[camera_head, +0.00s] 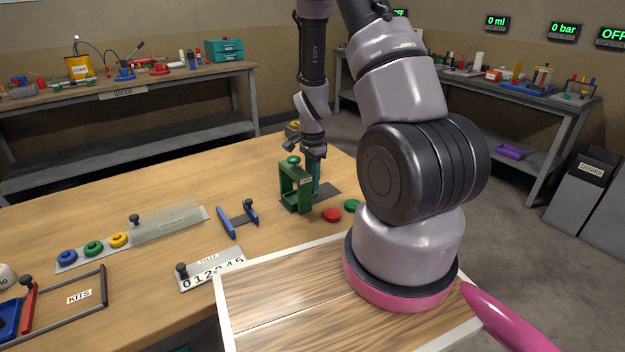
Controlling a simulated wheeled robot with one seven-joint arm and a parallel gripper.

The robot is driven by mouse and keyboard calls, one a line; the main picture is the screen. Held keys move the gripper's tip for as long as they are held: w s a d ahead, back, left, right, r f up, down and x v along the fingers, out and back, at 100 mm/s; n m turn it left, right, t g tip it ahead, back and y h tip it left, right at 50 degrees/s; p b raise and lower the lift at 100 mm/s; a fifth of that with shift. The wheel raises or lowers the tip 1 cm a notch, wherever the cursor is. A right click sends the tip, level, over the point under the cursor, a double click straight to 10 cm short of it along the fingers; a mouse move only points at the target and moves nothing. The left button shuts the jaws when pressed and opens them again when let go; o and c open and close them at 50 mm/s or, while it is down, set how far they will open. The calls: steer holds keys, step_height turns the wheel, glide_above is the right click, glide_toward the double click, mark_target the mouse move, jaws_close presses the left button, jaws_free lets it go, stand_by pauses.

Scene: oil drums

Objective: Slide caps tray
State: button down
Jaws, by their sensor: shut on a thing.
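My gripper (314,153) is at the middle of the wooden table, just behind and right of a green upright frame (296,188) with a small label. It is shut on a narrow teal-green upright piece (316,176) above a dark plate; the fingertips are small and partly hidden. A red round cap (332,215) and a green round cap (352,206) lie in front of the dark plate. A grey strip (75,262) at left carries blue, green and yellow rings, with a grey cover and dark knob at its right. I cannot tell which thing is the caps tray.
A blue-ended holder (239,219) and a number plate (210,269) lie left of the green frame. A frame labelled KITS (103,284) is at the left front. My arm hides the table's right part. The table's back left is clear.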

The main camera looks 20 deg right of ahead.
stand_by(0.4)
steer(key=d, duration=0.3)
steer(key=w+d, duration=0.1)
steer(key=d, duration=0.3)
steer(key=w+d, duration=0.1)
steer(key=d, duration=0.3)
steer(key=shift+w+d, duration=0.15)
steer(key=shift+r, duration=0.1)
steer(key=c, duration=0.6)
jaws_free()
steer(key=shift+d, duration=0.1)
step_height(320, 180, up, 11)
steer(key=shift+f, duration=0.15)
